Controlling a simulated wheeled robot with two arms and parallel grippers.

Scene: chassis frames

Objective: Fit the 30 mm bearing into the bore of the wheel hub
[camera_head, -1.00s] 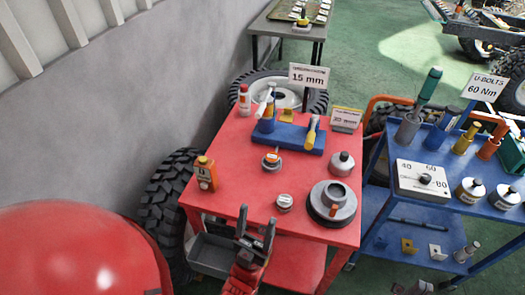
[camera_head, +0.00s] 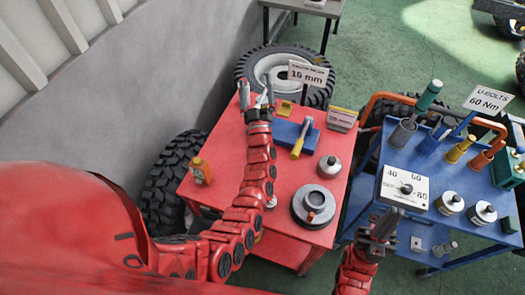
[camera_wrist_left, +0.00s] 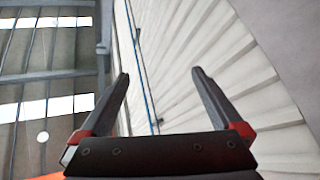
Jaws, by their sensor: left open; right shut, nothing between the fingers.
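The wheel hub (camera_head: 298,207), a dark grey round flange with a raised lighter ring around its central bore, sits at the right front of the red table. A small orange-red mark shows on its near side. A small silvery round part (camera_head: 271,202) shows just right of my left arm, mostly hidden; I cannot read its size. My left gripper (camera_head: 257,92) is open above the back left of the red table, its fingers pointing up and away. The left wrist view (camera_wrist_left: 160,95) shows nothing between them. My right gripper (camera_head: 380,228) is shut and empty in front of the blue cart.
The red table (camera_head: 225,150) also carries a blue block (camera_head: 284,131) with a yellow-handled tool, a grey knobbed part (camera_head: 330,167), an orange bottle (camera_head: 201,171) and signs. The blue cart (camera_head: 420,215) at right holds a dial box and several cylinders. A wall borders the left.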

